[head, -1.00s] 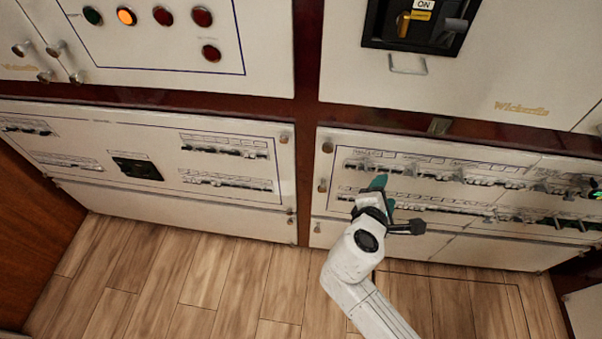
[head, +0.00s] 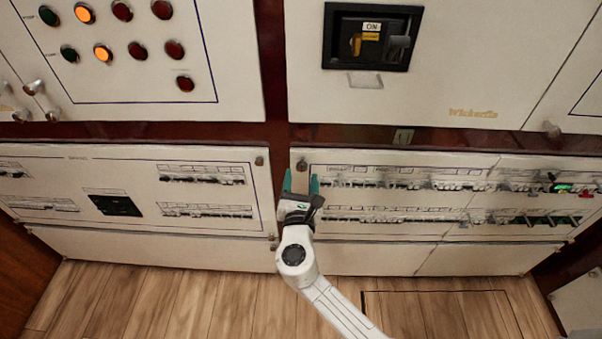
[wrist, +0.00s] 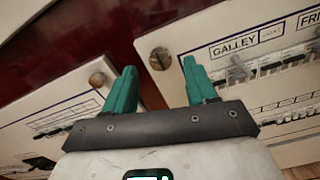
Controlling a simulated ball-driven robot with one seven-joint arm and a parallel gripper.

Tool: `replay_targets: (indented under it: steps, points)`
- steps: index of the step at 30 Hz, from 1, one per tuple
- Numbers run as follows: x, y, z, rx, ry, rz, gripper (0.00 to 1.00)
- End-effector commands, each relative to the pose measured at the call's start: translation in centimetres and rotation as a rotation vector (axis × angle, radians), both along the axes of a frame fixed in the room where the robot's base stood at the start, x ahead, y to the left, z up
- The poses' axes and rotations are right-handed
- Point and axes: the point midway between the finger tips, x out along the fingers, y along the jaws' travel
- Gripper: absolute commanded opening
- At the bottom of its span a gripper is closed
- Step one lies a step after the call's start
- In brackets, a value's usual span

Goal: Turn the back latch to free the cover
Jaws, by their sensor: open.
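My gripper (head: 301,178) is open and empty, with two teal fingers pointing at the upper left corner of the right breaker cover (head: 400,171). A round slotted metal latch (head: 302,165) sits at that corner, just beyond the fingertips. In the wrist view this latch (wrist: 160,58) lies ahead of my gripper (wrist: 160,75), between the finger lines and nearer the right finger; I see no contact. A similar latch (head: 259,160) is on the left cover (head: 150,237), and it shows by the left finger in the wrist view (wrist: 97,79). I cannot tell which is the back latch.
A dark red frame (head: 275,90) separates the covers. Rows of breaker switches (head: 385,216) line the right cover beside my gripper. Above are a lamp panel (head: 130,80) and a recessed ON switch (head: 370,38). The wooden floor (head: 200,295) below is clear.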

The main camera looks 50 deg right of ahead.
Motion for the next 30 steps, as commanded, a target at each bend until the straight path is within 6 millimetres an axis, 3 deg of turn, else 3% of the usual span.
replay_targets:
  steps: [6,17,30]
  points:
    - [1.4,-1.9,0.0,0.001,-0.001,-0.002,0.57]
    - [1.7,-2.2,0.0,0.001,-0.001,-0.001,0.57]
    - [1.7,-2.2,0.0,0.001,-0.001,-0.001,0.15]
